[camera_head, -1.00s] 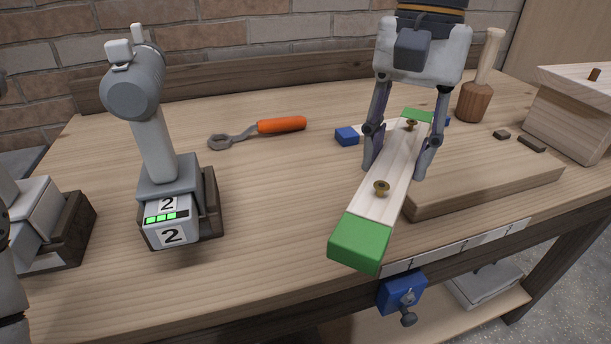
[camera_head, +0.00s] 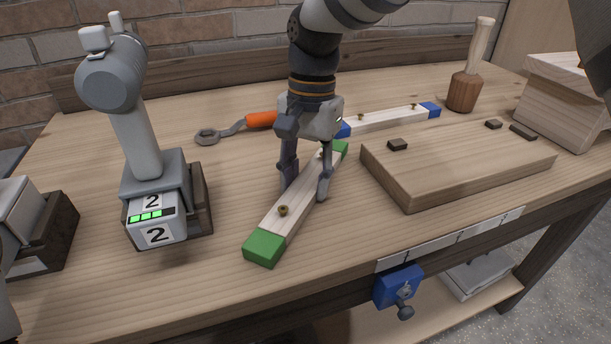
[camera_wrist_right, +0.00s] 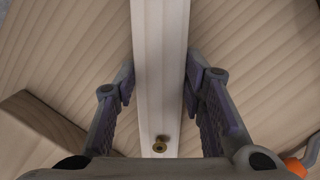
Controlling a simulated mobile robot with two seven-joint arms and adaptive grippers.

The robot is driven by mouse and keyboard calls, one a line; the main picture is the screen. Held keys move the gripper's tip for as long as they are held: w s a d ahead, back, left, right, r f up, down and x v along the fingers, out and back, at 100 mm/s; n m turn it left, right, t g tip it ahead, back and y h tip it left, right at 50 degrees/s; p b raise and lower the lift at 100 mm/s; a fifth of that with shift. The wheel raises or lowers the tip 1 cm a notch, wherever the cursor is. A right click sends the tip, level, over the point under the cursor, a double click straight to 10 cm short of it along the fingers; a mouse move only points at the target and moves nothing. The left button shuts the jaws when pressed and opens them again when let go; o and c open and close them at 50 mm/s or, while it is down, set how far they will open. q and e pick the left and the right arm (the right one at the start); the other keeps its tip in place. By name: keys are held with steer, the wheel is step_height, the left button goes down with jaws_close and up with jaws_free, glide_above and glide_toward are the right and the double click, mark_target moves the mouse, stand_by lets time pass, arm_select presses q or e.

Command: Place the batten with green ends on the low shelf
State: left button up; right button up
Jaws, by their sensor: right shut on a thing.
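The batten with green ends (camera_head: 280,224) is pale wood with brass-coloured knobs. It points toward the bench's front edge, left of the raised board. My right gripper (camera_head: 306,194) is shut on its middle from above, with one finger on each side. The right wrist view shows the batten (camera_wrist_right: 160,45) between the fingers and a knob near the palm. I cannot tell whether the batten touches the bench top. A low shelf (camera_head: 375,325) shows partly under the bench at the bottom right. My left gripper is not in view.
A blue-ended batten (camera_head: 385,120) lies behind the raised board (camera_head: 455,165). A blue clamp (camera_head: 398,288) juts from the front edge.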

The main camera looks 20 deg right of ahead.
steer(key=o, duration=1.2)
steer(key=shift+o, duration=0.2)
